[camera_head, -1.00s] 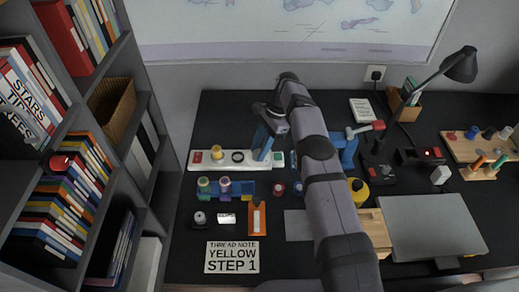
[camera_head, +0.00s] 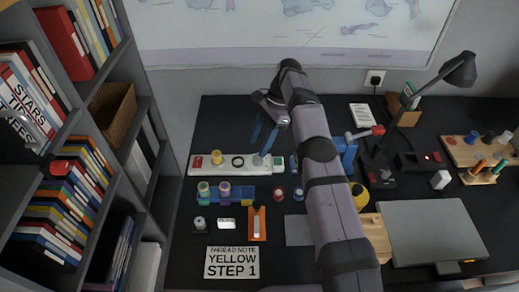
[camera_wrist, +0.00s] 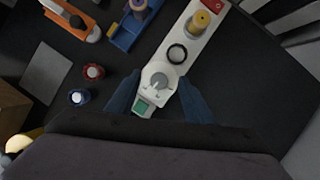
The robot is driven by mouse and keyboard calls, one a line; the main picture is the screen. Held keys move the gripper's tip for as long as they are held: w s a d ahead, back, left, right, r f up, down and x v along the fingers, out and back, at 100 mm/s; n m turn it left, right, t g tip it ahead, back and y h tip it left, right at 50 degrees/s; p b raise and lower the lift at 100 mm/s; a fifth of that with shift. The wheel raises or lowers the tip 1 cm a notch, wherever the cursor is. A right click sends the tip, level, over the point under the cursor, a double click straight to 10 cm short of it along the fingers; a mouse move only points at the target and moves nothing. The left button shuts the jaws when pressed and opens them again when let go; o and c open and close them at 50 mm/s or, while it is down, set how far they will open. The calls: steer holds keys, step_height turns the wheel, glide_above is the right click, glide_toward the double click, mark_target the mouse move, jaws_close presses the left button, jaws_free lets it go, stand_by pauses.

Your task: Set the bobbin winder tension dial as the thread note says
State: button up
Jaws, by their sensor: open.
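The bobbin winder is a long white bar (camera_head: 228,171) at the back left of the desk; it shows in the wrist view (camera_wrist: 196,50). From its red end it carries a yellow spool (camera_wrist: 200,21), a black ring (camera_wrist: 177,54), a pale dial with a grey knob (camera_wrist: 159,79) and a green button (camera_wrist: 142,106). The dial's markings are too small to read. The thread note (camera_head: 232,262), a white card at the front, reads "THREAD NOTE YELLOW STEP 1". My gripper (camera_head: 262,150) is open above the dial end, its blue fingers either side of the dial in the wrist view (camera_wrist: 158,84).
A blue rack (camera_head: 242,194) with spools stands in front of the winder. An orange tool (camera_head: 257,224) and red and blue capped pots (camera_wrist: 94,72) (camera_wrist: 77,97) are nearby. A closed laptop (camera_head: 430,225) and black lamp (camera_head: 459,70) are at right. A bookshelf (camera_head: 80,120) borders the left.

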steer(key=shift+r+p, duration=1.3)
steer(key=shift+r, duration=0.8)
steer(key=s+a+r+n+h+b, duration=0.1)
steer(key=s+a+r, duration=0.25)
steer(key=r, duration=0.25)
steer(key=s+a+r+n+b, duration=0.1)
steer(key=s+a+r, duration=0.1)
steer(key=a+r, duration=0.3)
steer(key=s+d+f+n+t+h, duration=0.2)
steer(key=d+f+n, duration=0.1)
steer(key=d+f, duration=0.3)
steer(key=s+d+f+n+t+h, duration=0.25)
steer(key=d+f+n, duration=0.2)
steer(key=f, duration=0.45)
steer(key=w+a+n, duration=0.1)
steer(key=w, duration=0.1)
steer(key=w+n+t+y, duration=0.1)
steer(key=w, duration=0.1)
steer(key=w+a+n+t, duration=0.1)
steer(key=w+n, duration=0.1)
steer(key=shift+w+a+r+t+y, duration=0.1)
steer(key=shift+a+r+t+y, duration=0.15)
steer(key=shift+a, duration=0.1)
